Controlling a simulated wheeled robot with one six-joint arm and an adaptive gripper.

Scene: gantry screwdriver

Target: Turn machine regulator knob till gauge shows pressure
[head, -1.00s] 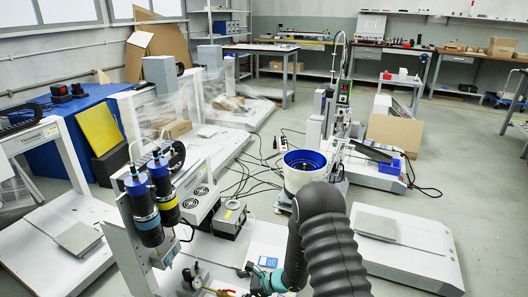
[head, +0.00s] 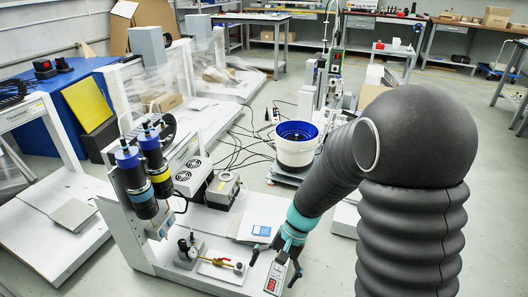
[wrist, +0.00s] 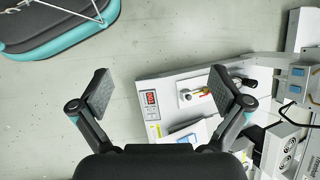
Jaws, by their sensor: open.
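The machine (head: 150,258) is a white gantry base with two screwdriver units at its left. A small round gauge with a dark regulator knob (head: 183,246) stands on the base; the dial is too small to read. A dark rounded part, likely the knob, shows right of my right finger in the wrist view (wrist: 250,85). My gripper (head: 274,268) is open and empty, above the front right of the base, right of the gauge and apart from it. In the wrist view my gripper (wrist: 162,90) has its fingers wide apart.
A valve with a yellow and red handle (head: 222,263) sits between gauge and gripper. A red-lit display box (head: 274,280) is just below my gripper. A blue-labelled sheet (head: 262,230) and a grey box (head: 222,190) lie behind. A white-and-blue bowl feeder (head: 296,146) stands beyond.

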